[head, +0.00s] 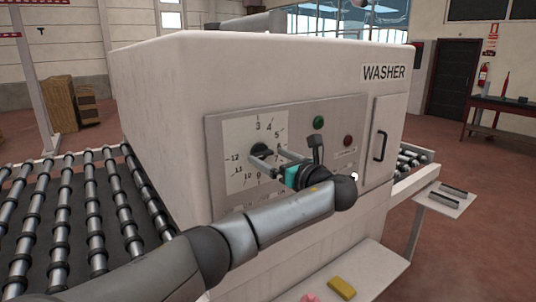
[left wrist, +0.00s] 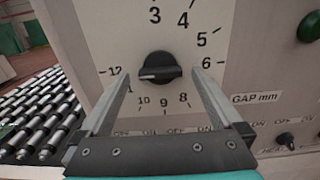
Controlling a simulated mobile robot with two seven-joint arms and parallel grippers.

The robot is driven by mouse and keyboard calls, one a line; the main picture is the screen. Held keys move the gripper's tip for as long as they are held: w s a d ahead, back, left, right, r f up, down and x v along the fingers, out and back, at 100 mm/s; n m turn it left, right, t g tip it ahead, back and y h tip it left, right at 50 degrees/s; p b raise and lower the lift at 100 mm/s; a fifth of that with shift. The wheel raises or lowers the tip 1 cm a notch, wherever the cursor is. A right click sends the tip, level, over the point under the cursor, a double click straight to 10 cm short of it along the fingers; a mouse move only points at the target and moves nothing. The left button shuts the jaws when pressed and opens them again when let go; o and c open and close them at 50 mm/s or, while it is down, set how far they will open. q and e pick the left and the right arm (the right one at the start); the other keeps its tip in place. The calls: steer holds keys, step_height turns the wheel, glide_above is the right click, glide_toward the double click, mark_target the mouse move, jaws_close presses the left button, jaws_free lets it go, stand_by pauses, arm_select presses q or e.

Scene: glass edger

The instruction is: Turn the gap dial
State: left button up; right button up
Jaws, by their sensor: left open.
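The gap dial is a black knob (head: 261,150) on a white numbered plate on the washer's front. In the left wrist view the knob (left wrist: 159,67) sits in the middle of the numbers, and its white mark points left, near 12 and 11. My left gripper (left wrist: 160,76) is open, with one finger on the left and one on the right of the knob. I see gaps on both sides, and cannot tell how deep the fingertips reach. In the head view my left gripper (head: 266,158) partly hides the plate. My right gripper is not in view.
A green button (head: 319,122) and a red button (head: 348,140) are right of the plate. Small switches (left wrist: 287,141) sit below the GAP mm label. A roller conveyor (head: 70,215) is at left. A door handle (head: 381,146) and a side shelf (head: 440,198) are at right.

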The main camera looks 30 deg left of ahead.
arm_select(q)
steer(key=shift+x, duration=0.8)
steer(key=shift+c, duration=0.2)
steer(key=c, duration=1.3)
steer(key=shift+o, duration=0.2)
